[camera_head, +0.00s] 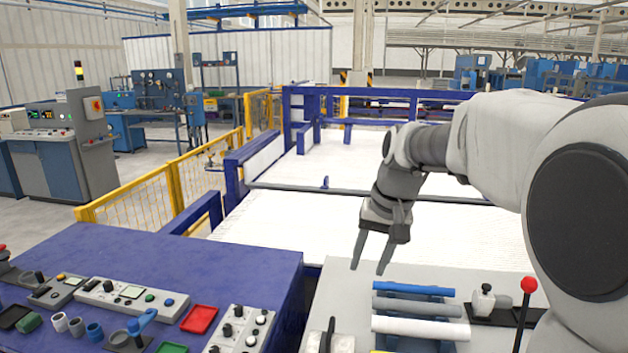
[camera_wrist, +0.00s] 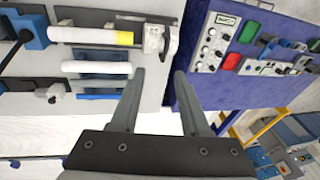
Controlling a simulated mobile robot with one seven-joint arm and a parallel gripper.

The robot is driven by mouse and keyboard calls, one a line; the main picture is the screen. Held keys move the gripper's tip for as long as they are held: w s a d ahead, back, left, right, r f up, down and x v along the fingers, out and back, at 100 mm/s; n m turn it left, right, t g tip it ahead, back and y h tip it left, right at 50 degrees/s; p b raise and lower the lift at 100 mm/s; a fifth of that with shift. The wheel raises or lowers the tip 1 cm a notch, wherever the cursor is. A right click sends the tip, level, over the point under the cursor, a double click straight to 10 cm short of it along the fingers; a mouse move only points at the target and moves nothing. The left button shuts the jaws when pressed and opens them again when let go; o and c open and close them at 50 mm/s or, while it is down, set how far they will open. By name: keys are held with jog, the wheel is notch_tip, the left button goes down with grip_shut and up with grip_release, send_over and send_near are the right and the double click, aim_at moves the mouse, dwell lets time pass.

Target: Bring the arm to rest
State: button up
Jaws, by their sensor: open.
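My gripper (camera_head: 370,269) is open and empty, its fingers pointing down above the edge of the grey work table (camera_head: 340,285). It also shows in the wrist view (camera_wrist: 160,72), with nothing between its fingers. A blue pipe (camera_head: 413,289), a grey pipe (camera_head: 417,306) and a white pipe (camera_head: 421,328) lie side by side on the table, to the right of and below the fingertips in the head view. In the wrist view, a white pipe with a yellow band (camera_wrist: 85,36) lies beside them, its end at a metal clamp (camera_wrist: 155,38).
A red-knobbed lever (camera_head: 528,285) stands right of the pipes. A purple bench (camera_head: 235,262) with control boxes and a red tray (camera_head: 199,319) is at the left. Yellow fencing (camera_head: 150,200) stands behind it. A wide white surface (camera_head: 300,225) lies clear beyond the table.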

jog(key=s+d+t+h, duration=0.1)
jog(key=s+d, duration=0.1)
jog(key=s, duration=0.9)
jog(key=s+d+n+t, duration=0.1)
jog(key=s+t, duration=0.1)
jog(key=s, duration=1)
jog(key=shift+d+f+n+h, duration=0.3)
jog(key=shift+d+h, duration=0.05)
jog(key=shift+h, duration=0.05)
